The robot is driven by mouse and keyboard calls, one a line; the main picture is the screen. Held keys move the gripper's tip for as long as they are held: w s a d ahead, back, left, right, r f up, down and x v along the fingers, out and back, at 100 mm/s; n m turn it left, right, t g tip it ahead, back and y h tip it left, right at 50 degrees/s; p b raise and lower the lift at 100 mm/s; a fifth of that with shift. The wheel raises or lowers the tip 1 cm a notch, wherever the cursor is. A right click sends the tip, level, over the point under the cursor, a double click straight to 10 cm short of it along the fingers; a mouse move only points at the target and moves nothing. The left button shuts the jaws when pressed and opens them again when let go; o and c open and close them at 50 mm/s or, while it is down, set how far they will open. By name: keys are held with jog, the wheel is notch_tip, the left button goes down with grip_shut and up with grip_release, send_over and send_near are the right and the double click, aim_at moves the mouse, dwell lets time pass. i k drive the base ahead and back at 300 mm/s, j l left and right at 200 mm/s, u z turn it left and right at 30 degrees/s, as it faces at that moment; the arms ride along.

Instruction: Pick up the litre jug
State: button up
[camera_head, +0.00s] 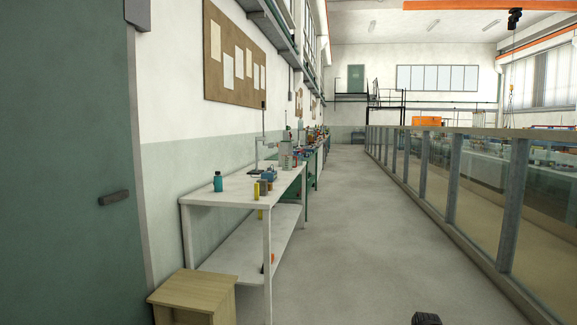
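A small pale grey upright vessel (286,155) stands on the white bench (225,192) along the left wall. It may be the litre jug, but it is too small and far off to be sure. A teal bottle (218,182) stands near the bench's front end, with small yellow and dark containers (264,187) to its right. My gripper's fingers do not show. A dark piece at the bottom edge may be part of my arm.
A wooden stool or box (193,290) stands before the bench's near end. A green door (65,160) fills the left. The glass flume (480,180) runs along the right. The grey aisle floor (345,220) between bench and flume is clear.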

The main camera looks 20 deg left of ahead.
aim_at(287, 160)
jog(key=i, duration=1.9)
jog(key=i+l, duration=0.1)
jog(key=i, duration=3.7)
jog(key=i+l+u, duration=0.1)
jog(key=i, duration=1.85)
jog(key=u, duration=0.4)
jog(key=i+u, duration=0.1)
jog(key=u, duration=0.3)
jog(key=l+u, duration=0.1)
jog(key=u, duration=0.35)
jog(key=i+l+u, duration=0.1)
jog(key=u, duration=0.3)
